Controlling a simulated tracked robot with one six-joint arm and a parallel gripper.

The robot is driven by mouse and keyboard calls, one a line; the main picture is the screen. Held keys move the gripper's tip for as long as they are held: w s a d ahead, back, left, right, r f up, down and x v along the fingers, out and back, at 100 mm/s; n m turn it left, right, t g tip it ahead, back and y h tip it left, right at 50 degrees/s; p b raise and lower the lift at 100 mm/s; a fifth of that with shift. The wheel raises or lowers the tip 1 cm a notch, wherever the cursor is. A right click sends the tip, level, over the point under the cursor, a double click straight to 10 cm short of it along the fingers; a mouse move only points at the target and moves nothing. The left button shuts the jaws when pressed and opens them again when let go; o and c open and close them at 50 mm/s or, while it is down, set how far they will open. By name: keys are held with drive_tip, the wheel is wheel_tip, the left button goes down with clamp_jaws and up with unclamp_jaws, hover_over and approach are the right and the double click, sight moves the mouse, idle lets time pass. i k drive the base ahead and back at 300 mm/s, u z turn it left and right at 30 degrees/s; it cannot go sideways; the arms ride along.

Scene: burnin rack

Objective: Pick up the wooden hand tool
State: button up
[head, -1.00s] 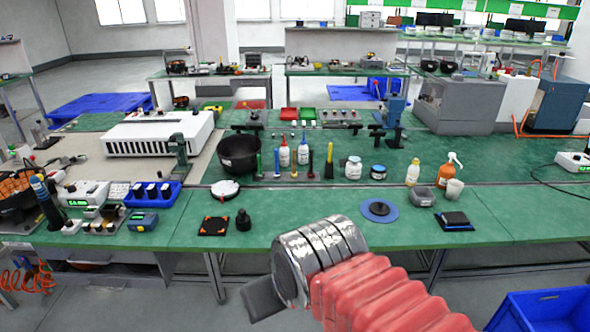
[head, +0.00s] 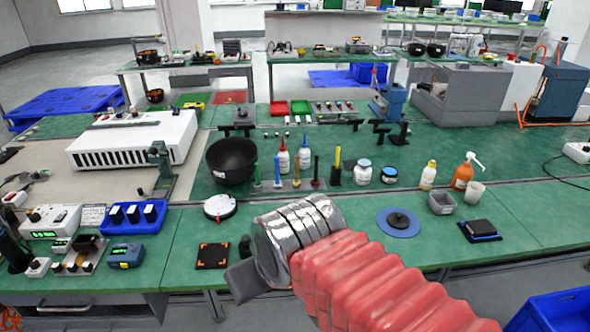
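I cannot clearly make out a wooden hand tool. My gripper (head: 240,281) shows as a dark grey piece at the end of my arm, at the bench's front edge in the picture and well short of the row. Its fingertips are not clear, so I cannot tell its opening.
A black bowl (head: 231,160) stands left of the row, jars (head: 362,172) and bottles (head: 428,175) right. A white round device (head: 220,206) and a blue disc (head: 398,222) lie nearer. A blue bin (head: 550,312) stands lower right.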

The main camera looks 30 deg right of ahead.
sight(296, 183)
drive_tip(key=u, duration=0.05)
drive_tip(key=i, duration=0.95)
